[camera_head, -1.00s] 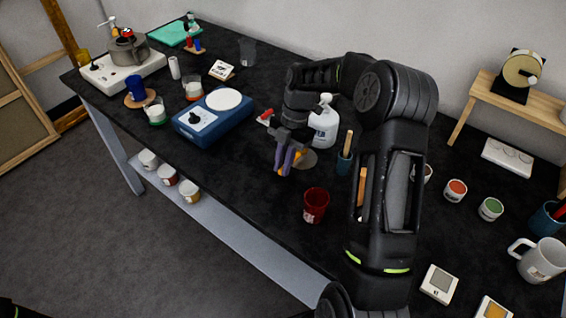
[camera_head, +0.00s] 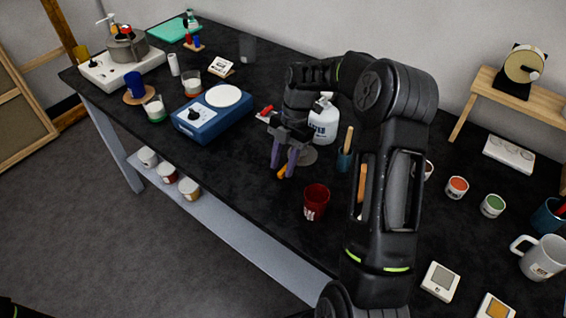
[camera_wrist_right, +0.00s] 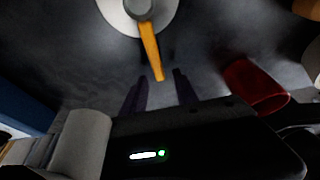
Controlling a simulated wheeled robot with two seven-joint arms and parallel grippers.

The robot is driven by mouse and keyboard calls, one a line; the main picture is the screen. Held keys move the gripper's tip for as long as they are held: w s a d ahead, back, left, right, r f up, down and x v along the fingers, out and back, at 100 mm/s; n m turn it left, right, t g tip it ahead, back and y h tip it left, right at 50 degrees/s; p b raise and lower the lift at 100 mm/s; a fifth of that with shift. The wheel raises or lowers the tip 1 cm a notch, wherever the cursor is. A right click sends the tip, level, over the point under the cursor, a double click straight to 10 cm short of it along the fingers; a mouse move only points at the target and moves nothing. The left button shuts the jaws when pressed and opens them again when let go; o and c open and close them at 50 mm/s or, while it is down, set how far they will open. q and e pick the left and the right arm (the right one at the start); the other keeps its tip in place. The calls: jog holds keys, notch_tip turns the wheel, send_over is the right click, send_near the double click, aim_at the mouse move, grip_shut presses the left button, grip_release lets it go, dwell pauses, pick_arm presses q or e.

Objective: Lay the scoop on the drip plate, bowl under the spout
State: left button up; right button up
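The scoop has an orange handle (camera_head: 283,172) and, in the right wrist view, a small round grey bowl (camera_wrist_right: 139,8). Its bowl lies over the pale round drip plate (camera_wrist_right: 113,16), and the orange handle (camera_wrist_right: 151,52) sticks out past the rim towards my gripper. In the head view the grey plate (camera_head: 306,157) sits by the foot of a white jug (camera_head: 324,122); my gripper hides the spout and scoop bowl. My right gripper (camera_head: 283,170) is open just above the handle; its fingers (camera_wrist_right: 160,82) stand apart, with the handle's end beyond them. My left gripper is out of view.
A red cup (camera_head: 316,201) stands close to the right gripper, towards the table's front edge. A teal pot (camera_head: 345,161) with a wooden handle stands right of the jug. A blue device with a white disc (camera_head: 212,115) stands to the left.

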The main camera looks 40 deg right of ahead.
jog(key=shift+r+p, duration=0.35)
jog(key=shift+r, duration=0.05)
jog(key=shift+r+p, duration=0.5)
jog(key=b+v, duration=0.1)
jog(key=v, duration=0.3)
jog(key=shift+w+d+r+b, duration=0.1)
jog(key=shift+d+b, duration=0.15)
jog(key=shift+b, duration=0.15)
jog(key=p+v, duration=0.5)
jog(key=v, duration=0.2)
jog(key=shift+p, duration=0.3)
jog(key=shift+a, duration=0.1)
